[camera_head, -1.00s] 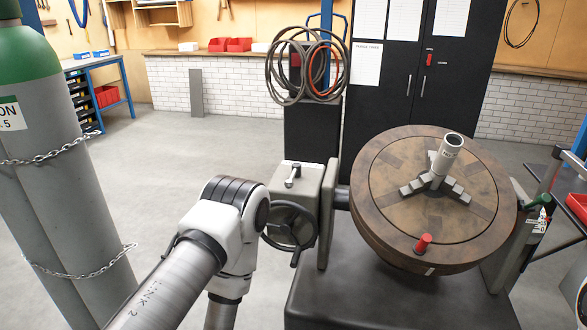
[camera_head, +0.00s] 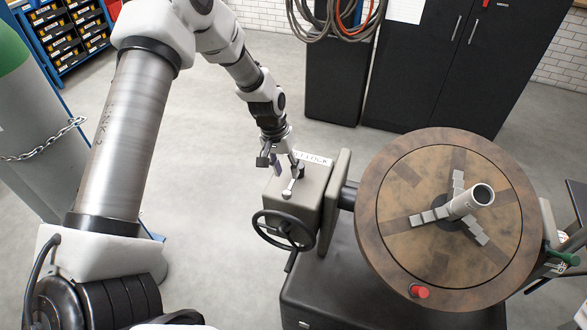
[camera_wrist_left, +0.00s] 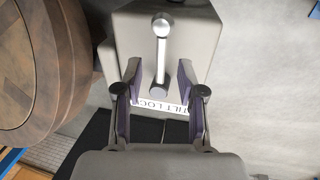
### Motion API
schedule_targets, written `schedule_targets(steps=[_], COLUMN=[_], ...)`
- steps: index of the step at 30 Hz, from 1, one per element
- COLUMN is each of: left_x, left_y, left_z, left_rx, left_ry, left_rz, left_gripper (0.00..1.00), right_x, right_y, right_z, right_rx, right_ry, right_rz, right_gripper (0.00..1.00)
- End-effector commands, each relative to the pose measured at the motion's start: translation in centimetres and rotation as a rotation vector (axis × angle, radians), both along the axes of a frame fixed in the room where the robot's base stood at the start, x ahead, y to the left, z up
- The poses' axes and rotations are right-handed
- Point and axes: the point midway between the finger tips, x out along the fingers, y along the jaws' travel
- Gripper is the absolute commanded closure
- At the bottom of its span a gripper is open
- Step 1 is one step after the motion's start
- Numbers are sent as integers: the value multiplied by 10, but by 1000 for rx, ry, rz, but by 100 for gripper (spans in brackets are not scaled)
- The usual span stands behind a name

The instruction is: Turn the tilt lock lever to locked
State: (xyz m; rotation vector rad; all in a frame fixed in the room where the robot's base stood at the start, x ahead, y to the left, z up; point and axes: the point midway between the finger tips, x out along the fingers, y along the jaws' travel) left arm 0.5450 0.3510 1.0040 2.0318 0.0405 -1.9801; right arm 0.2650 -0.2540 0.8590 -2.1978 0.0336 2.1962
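The tilt lock lever (camera_head: 290,186) is a short silver bar with a round end, on top of the grey housing (camera_head: 309,202) beside the round table. In the left wrist view the lever (camera_wrist_left: 161,50) runs straight up the picture, from a darker pivot end to a shiny knob. My left gripper (camera_head: 286,166) is open, close by the lever's pivot end. In the left wrist view its two purple-padded fingers (camera_wrist_left: 158,75) stand apart on either side of the lever's lower part, with a gap on each side. A partly covered TILT LOCK label (camera_wrist_left: 160,105) lies between the fingers. My right gripper is not in view.
A black handwheel (camera_head: 284,230) sticks out from the housing's front. The large round brown table (camera_head: 400,235) with a three-jaw chuck (camera_head: 452,207) stands tilted at the right. Grey gas cylinders (camera_head: 38,165) stand at the left. Open floor lies behind the housing.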

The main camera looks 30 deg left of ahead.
Motion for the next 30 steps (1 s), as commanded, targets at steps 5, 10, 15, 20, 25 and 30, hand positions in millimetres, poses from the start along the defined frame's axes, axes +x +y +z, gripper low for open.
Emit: schedule_targets(steps=[5, 10, 15, 20, 25, 30], left_x=[1, 2, 3, 2, 2, 2], left_y=[-6, -9, -10, -10, -9, -8], left_z=[-34, -48, -49, -48, -49, -49], left_rx=[1, 1, 1, 1, 1, 1], left_ry=[2, 0, -1, -1, -1, -1], left_rz=[0, -1, -1, -1, -1, -12], left_gripper=[61, 61, 61, 100, 100, 100], right_x=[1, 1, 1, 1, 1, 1], right_y=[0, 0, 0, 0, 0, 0], right_z=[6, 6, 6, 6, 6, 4], right_rx=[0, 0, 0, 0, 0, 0], right_ry=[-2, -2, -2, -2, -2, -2], right_rz=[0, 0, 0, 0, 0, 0], right_gripper=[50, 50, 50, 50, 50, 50])
